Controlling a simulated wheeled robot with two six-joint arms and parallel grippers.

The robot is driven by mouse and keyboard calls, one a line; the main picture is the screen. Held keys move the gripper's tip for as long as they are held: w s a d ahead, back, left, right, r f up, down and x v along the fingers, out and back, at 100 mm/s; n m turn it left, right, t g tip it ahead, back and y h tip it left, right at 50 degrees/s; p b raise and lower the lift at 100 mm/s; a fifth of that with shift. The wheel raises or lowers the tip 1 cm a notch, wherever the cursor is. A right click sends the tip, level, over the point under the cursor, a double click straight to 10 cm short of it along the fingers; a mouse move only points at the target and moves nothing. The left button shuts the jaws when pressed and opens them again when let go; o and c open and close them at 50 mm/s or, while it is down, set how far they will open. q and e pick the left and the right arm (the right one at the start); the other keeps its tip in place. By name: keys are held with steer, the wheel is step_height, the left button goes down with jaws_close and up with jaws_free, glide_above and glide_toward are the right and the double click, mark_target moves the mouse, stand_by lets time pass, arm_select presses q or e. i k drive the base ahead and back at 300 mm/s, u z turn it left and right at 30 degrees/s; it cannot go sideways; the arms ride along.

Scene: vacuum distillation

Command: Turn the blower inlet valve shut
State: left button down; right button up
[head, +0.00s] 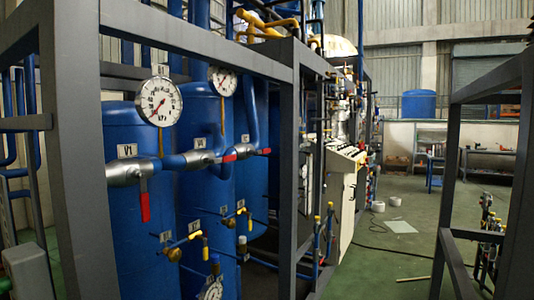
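Several valves show on the blue tanks at left; I cannot tell which is the blower inlet valve. The nearest metal valve (124,172) sits on a blue pipe at the tank tagged V1, and its red handle (145,206) hangs straight down. A second valve (221,166) at the tank behind it has a red handle (229,158) lying roughly along the pipe. Another red handle (264,151) shows further right. Small valves with yellow handles (194,235) sit lower down. Neither of my grippers is in view.
A dark grey frame with a near post (83,180) and another post (288,170) stands before the tanks. Round gauges (158,102) are above the valves. A white control panel (343,190) stands beyond. Green floor (385,255) is mostly open, with a cable and another frame at right.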

mark_target(268, 150)
steer(key=k, duration=0.6)
steer(key=z, duration=0.4)
steer(key=i, duration=1.7)
steer(key=u, duration=0.6)
